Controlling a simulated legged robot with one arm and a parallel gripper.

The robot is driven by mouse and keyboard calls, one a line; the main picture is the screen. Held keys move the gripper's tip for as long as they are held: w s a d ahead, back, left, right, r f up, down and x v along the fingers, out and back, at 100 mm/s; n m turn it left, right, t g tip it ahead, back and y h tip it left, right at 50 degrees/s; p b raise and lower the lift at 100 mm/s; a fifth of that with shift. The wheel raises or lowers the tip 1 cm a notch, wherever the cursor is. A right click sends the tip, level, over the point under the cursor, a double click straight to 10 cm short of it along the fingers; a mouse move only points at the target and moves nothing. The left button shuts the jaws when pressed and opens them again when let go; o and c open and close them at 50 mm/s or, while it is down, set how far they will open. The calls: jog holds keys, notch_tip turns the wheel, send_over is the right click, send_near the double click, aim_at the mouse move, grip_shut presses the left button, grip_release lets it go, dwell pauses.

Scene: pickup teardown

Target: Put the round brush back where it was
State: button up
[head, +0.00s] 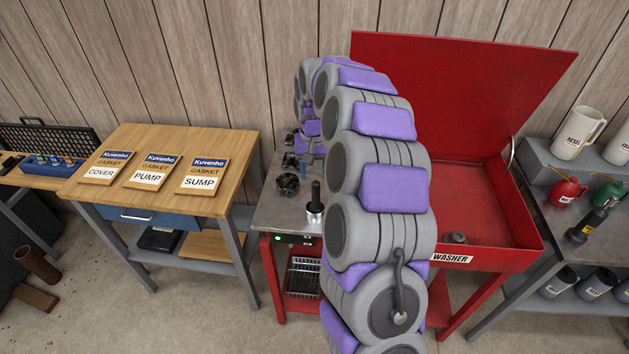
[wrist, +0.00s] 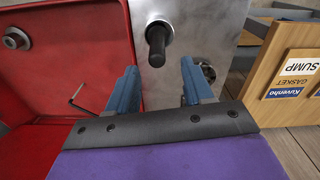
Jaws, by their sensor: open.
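A black upright handle (head: 316,193) stands in a short pale metal cup (head: 314,213) on the grey metal side shelf (head: 275,212) left of the red washer. It looks like the round brush; no bristles show. In the wrist view the black handle (wrist: 156,42) points towards the camera, with a pale rim around its base. My gripper (wrist: 160,85) is open and empty, its two blue fingers apart. The handle lies beyond the fingertips, roughly between them in the picture. In the head view my arm arches over the shelf, and its end is hard to make out.
The red washer (head: 462,205) has its lid up; a small round part (head: 455,238) sits in its basin. A dark round metal part (head: 288,184) is on the shelf near the handle. A wooden table (head: 225,150) with gasket boxes stands left; a grey bench (head: 570,190) stands right.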

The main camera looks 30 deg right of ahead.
notch_tip(320, 180, up, 3)
jog(key=shift+s+a+r, duration=0.15)
jog(key=shift+s+r, duration=0.05)
jog(key=s+a+r+n+g, duration=0.1)
jog(key=s+a+r+n, duration=0.15)
jog(key=s+a, duration=0.5)
jog(key=s+a+r+n, duration=0.1)
jog(key=s+a+r, duration=0.35)
jog(key=s, duration=0.65)
jog(key=s+a+f, duration=0.2)
jog(key=s, duration=0.8)
jog(key=s+a+f+n+g, duration=0.1)
jog(key=s+f, duration=0.1)
jog(key=s, duration=0.8)
jog(key=shift+s+a, duration=0.4)
jog(key=shift+n, duration=0.25)
